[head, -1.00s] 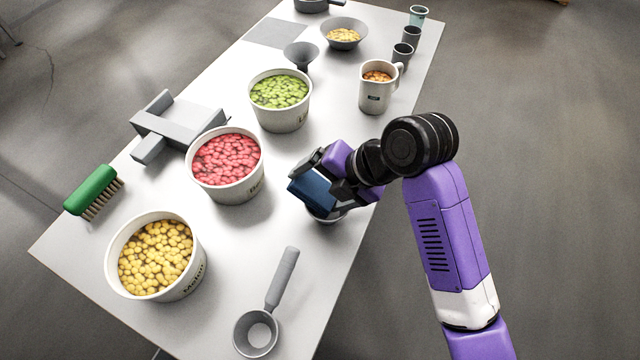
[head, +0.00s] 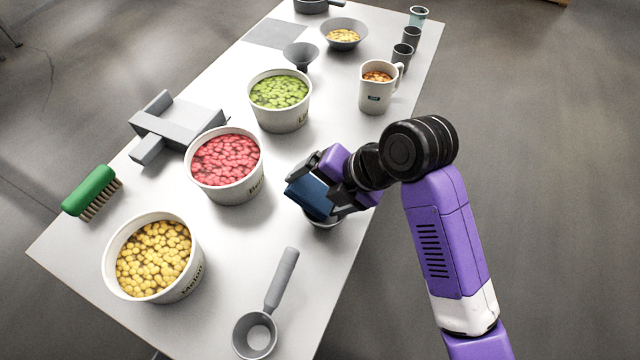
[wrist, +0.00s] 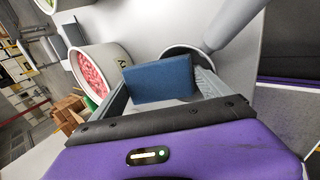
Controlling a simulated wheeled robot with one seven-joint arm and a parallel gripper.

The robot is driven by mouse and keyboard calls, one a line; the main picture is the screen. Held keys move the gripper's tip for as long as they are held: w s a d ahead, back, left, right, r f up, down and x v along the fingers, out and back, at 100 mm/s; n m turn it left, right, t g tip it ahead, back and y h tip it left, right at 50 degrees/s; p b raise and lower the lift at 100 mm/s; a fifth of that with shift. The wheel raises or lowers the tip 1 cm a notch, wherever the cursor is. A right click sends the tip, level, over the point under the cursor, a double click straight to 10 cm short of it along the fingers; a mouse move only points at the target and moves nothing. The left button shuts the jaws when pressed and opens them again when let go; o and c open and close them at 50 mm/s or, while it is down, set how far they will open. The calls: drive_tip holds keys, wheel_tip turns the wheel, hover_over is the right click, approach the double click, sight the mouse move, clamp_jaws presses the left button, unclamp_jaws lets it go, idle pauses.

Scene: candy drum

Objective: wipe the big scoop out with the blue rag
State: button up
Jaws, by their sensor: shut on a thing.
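The blue rag (head: 311,196) is a folded dark blue block, held between the fingers of my gripper (head: 322,184) over the table's right side. In the wrist view the rag (wrist: 158,80) spans the space between the two grey fingers. Just beneath it is a grey scoop, whose rim (head: 325,224) peeks out below the rag. In the wrist view the scoop bowl (wrist: 180,51) shows behind the rag, with a thick handle (wrist: 235,20) running to the upper right. Its inside is mostly hidden, and I cannot tell whether the rag touches it.
Another grey scoop (head: 255,335) lies at the table's front. Tubs of yellow (head: 150,290), red (head: 225,195) and green candy (head: 282,120) stand left of my arm.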

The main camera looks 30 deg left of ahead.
drive_tip(key=shift+w+f+b, duration=0.1)
drive_tip(key=shift+w+b, duration=0.3)
drive_tip(key=shift+w, duration=0.4)
drive_tip(key=shift+s+r+p, duration=0.2)
drive_tip(key=shift+r+p, duration=1.15)
drive_tip(key=shift+r, duration=1)
drive_tip(key=shift+s+r+p, duration=0.2)
drive_tip(key=shift+r+p, duration=1.15)
drive_tip(key=shift+r, duration=0.95)
drive_tip(key=shift+f, duration=0.1)
